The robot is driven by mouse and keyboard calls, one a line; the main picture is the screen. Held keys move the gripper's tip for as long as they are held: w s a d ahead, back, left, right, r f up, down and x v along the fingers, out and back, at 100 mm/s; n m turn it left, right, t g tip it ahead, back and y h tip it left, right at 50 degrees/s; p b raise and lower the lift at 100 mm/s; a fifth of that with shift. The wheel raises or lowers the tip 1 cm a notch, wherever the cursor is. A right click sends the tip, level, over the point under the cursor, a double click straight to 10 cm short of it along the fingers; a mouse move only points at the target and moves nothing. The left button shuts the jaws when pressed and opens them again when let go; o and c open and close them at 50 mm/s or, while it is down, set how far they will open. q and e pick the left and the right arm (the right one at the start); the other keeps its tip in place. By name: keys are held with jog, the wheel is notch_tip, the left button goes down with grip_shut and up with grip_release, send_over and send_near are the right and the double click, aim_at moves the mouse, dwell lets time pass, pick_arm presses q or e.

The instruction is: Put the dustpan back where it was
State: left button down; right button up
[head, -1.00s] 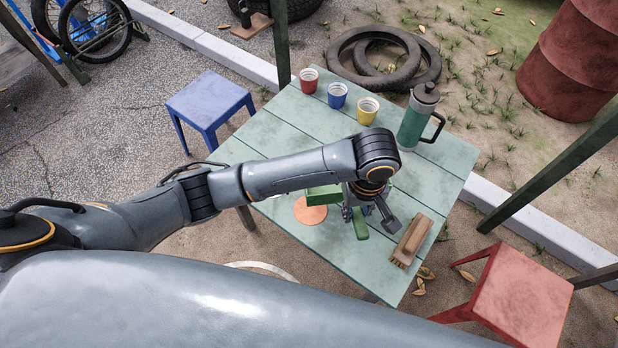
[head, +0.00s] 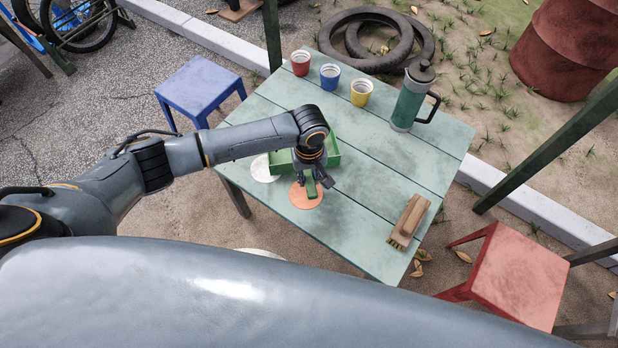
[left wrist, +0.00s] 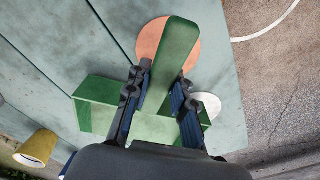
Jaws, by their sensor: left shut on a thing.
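The green dustpan (head: 334,157) is at the left part of the pale green table, its handle pointing to the front over an orange disc (head: 298,199). My left gripper (head: 312,180) is shut on the handle, pointing down. In the left wrist view, the dustpan's handle (left wrist: 180,48) runs between the two fingers (left wrist: 161,90), and its pan (left wrist: 95,112) lies partly behind my gripper. The orange disc (left wrist: 150,42) and a white disc (left wrist: 209,103) show beneath it. I cannot tell whether the pan touches the table. My right gripper is not in view.
A wooden brush (head: 409,222) lies at the table's front right. Red (head: 300,64), blue (head: 330,77) and yellow (head: 361,93) cups and a green flask (head: 410,100) stand along the back. The table's middle (head: 375,180) is clear. Blue (head: 200,88) and red (head: 520,280) stools flank it.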

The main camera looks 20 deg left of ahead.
pick_arm(q)
jog(key=shift+f, duration=0.55)
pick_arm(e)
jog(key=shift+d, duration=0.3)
pick_arm(q)
jog(key=c, duration=1.1)
grip_release()
jog(key=shift+f, duration=0.1)
jog(key=shift+c, duration=0.2)
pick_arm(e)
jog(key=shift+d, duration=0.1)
pick_arm(q)
notch_tip(320, 180, up, 12)
jog(key=shift+d+f+p, duration=0.1)
jog(key=shift+f+p, duration=0.15)
jog(key=shift+p, duration=0.5)
jog(key=shift+r, duration=0.35)
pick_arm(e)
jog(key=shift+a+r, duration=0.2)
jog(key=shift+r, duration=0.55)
